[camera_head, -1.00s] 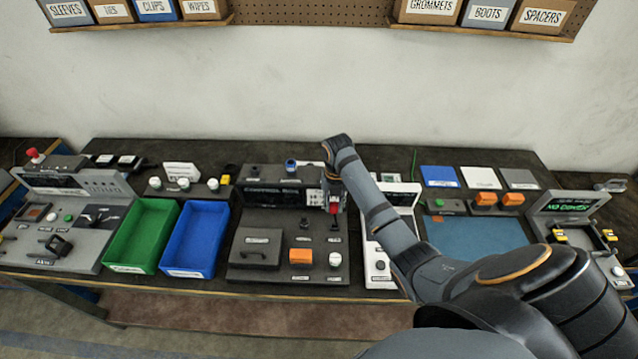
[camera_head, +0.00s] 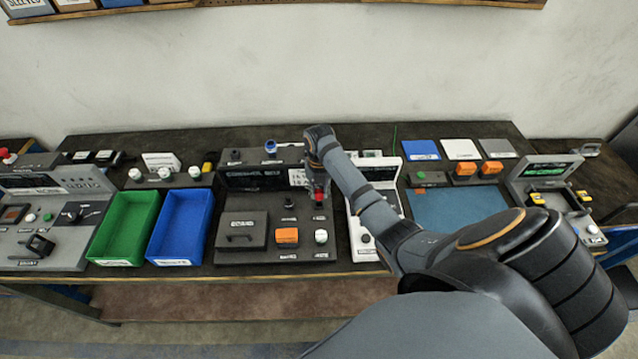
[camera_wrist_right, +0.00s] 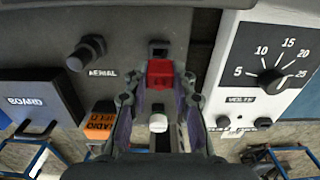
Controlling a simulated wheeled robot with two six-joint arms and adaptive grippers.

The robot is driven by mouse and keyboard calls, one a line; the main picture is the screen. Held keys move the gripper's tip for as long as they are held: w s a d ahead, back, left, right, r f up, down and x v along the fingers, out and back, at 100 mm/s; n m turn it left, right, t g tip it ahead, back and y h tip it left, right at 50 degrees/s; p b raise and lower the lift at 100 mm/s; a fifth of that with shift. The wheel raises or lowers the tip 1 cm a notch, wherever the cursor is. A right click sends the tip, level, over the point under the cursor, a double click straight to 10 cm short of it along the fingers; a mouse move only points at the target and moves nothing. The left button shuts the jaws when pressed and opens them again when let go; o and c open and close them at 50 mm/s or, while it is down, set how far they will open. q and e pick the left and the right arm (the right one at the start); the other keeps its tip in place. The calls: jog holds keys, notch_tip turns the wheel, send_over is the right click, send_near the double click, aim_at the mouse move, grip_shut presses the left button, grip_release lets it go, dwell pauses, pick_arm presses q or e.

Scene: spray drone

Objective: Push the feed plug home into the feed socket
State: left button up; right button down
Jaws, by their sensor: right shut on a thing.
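The feed plug looks like a red block (camera_head: 319,196) over the right part of the dark control box (camera_head: 228,205). It also shows in the wrist view (camera_wrist_right: 160,73). My right gripper (camera_head: 318,192) is shut on it, with one finger on each side in the wrist view (camera_wrist_right: 160,82). A small dark socket-like fitting (camera_wrist_right: 158,48) shows just beyond the plug's far edge. I cannot tell whether it is the feed socket. The plug's underside is hidden, so I cannot tell whether it is seated. My left gripper is not in view.
A black knob (camera_wrist_right: 88,52) marked AERIAL stands left of the plug. An orange block (camera_head: 287,236) and a white knob (camera_head: 321,236) stand in front. A white dial unit (camera_head: 362,229) is close on the right. Green (camera_head: 125,228) and blue (camera_head: 181,228) bins stand left.

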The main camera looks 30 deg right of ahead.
jog(key=shift+w+f, duration=0.1)
jog(key=shift+f, duration=0.8)
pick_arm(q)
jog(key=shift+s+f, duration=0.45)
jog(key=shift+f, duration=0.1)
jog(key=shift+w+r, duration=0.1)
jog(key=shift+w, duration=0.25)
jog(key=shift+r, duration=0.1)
pick_arm(e)
jog(key=shift+r, duration=0.1)
pick_arm(q)
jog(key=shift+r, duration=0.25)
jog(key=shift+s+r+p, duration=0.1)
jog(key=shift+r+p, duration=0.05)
jog(key=shift+p, duration=0.2)
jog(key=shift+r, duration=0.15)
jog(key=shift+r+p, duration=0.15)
jog(key=shift+p, duration=0.15)
